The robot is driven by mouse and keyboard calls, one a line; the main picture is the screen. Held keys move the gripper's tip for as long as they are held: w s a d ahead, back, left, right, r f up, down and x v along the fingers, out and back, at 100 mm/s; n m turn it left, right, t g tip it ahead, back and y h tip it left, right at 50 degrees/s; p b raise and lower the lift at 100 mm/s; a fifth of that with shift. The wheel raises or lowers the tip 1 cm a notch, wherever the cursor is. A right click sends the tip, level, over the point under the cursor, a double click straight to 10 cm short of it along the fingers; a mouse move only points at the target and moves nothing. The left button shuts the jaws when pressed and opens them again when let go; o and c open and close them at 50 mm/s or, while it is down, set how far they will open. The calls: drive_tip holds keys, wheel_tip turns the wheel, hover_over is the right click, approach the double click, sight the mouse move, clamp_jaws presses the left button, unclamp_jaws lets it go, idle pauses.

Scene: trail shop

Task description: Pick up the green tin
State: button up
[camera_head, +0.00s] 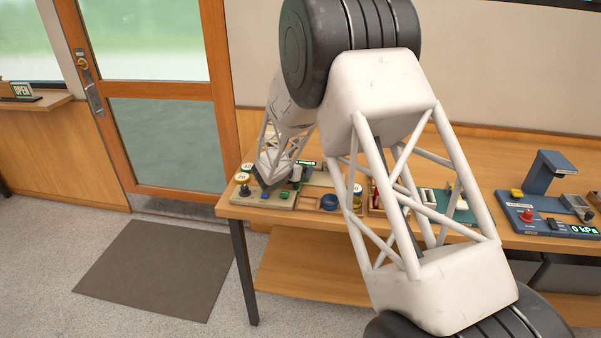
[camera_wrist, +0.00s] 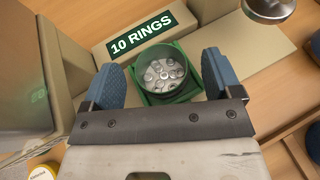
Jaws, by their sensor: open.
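The green tin (camera_wrist: 166,93) is a round open container holding several small silvery rings, set on a square green base in the wrist view. My gripper (camera_wrist: 164,78) is open, with one blue finger to the left and one to the right of the tin. A gap shows between each finger and the tin. In the head view my gripper (camera_head: 273,186) is low over the left end of the wooden table, and I cannot make out the tin there.
A "10 RINGS" sign (camera_wrist: 142,43) stands just behind the tin. A beige box-like shape (camera_wrist: 40,70) is close on the left, and a round metal object (camera_wrist: 268,8) is at upper right. On the table (camera_head: 470,140), a blue device (camera_head: 545,205) stands at the right.

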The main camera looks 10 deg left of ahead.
drive_tip(key=c, duration=0.9)
drive_tip(key=shift+c, duration=0.2)
drive_tip(key=shift+r, duration=0.1)
drive_tip(key=shift+r, duration=0.45)
wheel_tip(320, 180, up, 3)
drive_tip(key=shift+s+f, duration=0.1)
drive_tip(key=shift+f, duration=0.1)
drive_tip(key=s+d, duration=0.2)
drive_tip(key=s, duration=0.3)
drive_tip(key=s+d+r, duration=0.1)
drive_tip(key=s+d, duration=0.1)
drive_tip(key=s, duration=0.2)
drive_tip(key=s+d, duration=0.1)
drive_tip(key=s, duration=0.4)
drive_tip(key=shift+s+d+r, duration=0.15)
drive_tip(key=shift+s+d, duration=0.2)
drive_tip(key=shift+d, duration=0.05)
